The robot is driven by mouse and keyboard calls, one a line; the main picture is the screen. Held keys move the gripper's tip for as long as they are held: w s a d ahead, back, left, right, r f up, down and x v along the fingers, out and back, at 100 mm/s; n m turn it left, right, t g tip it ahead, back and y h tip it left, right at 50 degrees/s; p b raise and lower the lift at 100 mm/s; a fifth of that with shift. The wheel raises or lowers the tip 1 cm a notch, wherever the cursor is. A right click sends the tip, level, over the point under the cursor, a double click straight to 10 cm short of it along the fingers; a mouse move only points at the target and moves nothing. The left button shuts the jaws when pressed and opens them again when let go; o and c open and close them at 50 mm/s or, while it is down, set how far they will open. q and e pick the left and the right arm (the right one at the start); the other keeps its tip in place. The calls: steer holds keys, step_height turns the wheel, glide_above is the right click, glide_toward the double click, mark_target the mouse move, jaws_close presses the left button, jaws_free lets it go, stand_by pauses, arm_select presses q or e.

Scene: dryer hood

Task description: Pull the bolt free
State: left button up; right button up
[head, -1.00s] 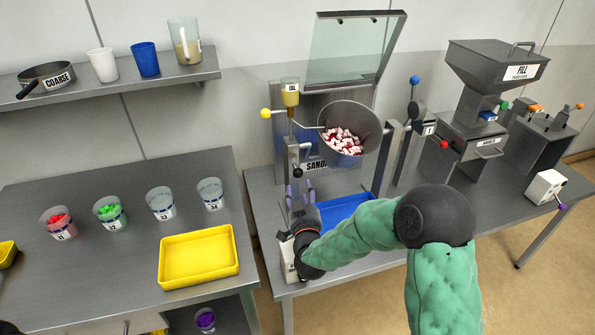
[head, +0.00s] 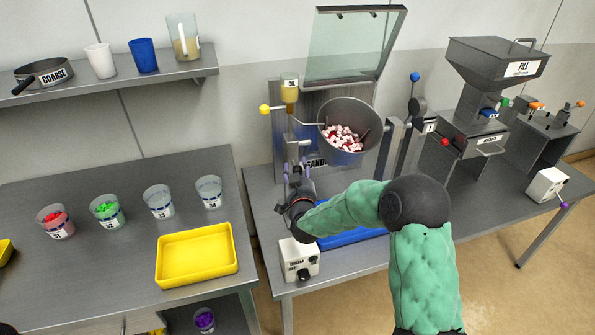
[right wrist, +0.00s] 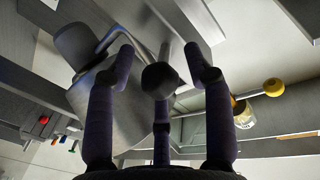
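The bolt shows as a dark round knob (right wrist: 160,80) on a metal rod in the right wrist view, on the post left of the drum. My right gripper (head: 297,167) is below the knob in the head view, its purple fingers pointing up at the post. In the right wrist view its fingers (right wrist: 160,75) are spread with gaps on both sides of the knob. The third finger lies behind or under the knob; I cannot tell whether it touches. In the head view the knob is hard to make out by the gripper. My left gripper is out of view.
The tilted drum (head: 350,128) holds red and white pieces. A yellow ball lever (head: 265,110) and oil cup (head: 290,88) are close to the post. A white control box (head: 300,262) stands at the front edge. A blue tray (head: 350,237) lies under my arm.

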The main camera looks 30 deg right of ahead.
jaws_close()
steer(key=v, duration=0.3)
steer(key=shift+s+d+f+b, duration=0.1)
steer(key=shift+s+d+b, duration=0.1)
steer(key=shift+d+b, duration=0.15)
steer(key=shift+a, duration=0.1)
steer(key=shift+o, duration=1.2)
jaws_free()
steer(key=shift+s, duration=0.15)
steer(key=shift+s, duration=0.1)
steer(key=v, duration=1.1)
steer(key=shift+s+a, duration=0.2)
steer(key=shift+s, duration=0.15)
